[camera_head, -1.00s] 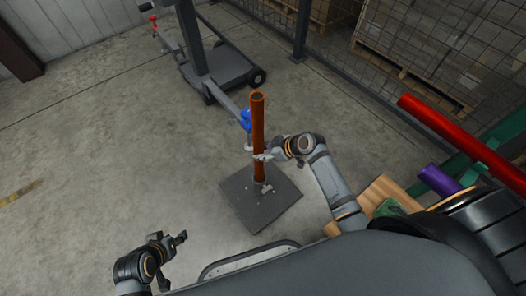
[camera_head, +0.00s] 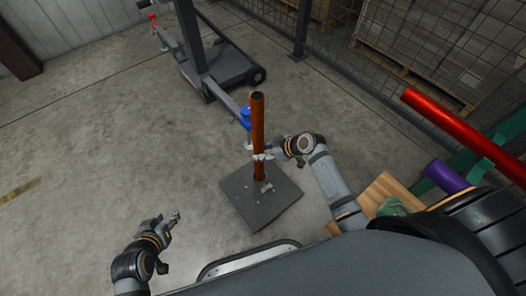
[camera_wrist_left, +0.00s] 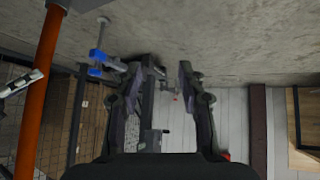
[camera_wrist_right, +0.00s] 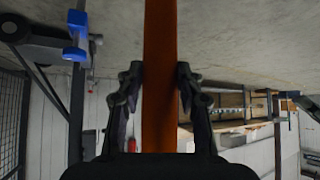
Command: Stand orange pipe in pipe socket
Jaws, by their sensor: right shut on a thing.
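The orange pipe (camera_head: 258,125) stands upright over the dark square base plate (camera_head: 268,212). Its lower end meets the socket area (camera_head: 266,187) on the plate; whether it is fully seated I cannot tell. My right gripper (camera_head: 262,157) is shut on the pipe around its lower middle. In the right wrist view the pipe (camera_wrist_right: 160,75) runs vertically between the fingers (camera_wrist_right: 158,95). My left gripper (camera_head: 175,218) is empty and apart from the pipe, at lower left. In the left wrist view its fingers (camera_wrist_left: 160,85) are spread, with the pipe (camera_wrist_left: 40,85) off to the left.
A wheeled grey stand (camera_head: 215,75) with a blue part (camera_head: 245,117) is behind the pipe. Red (camera_head: 465,135) and purple (camera_head: 447,177) tubes lie at right. A mesh fence (camera_head: 390,65) runs behind. The floor at left is clear.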

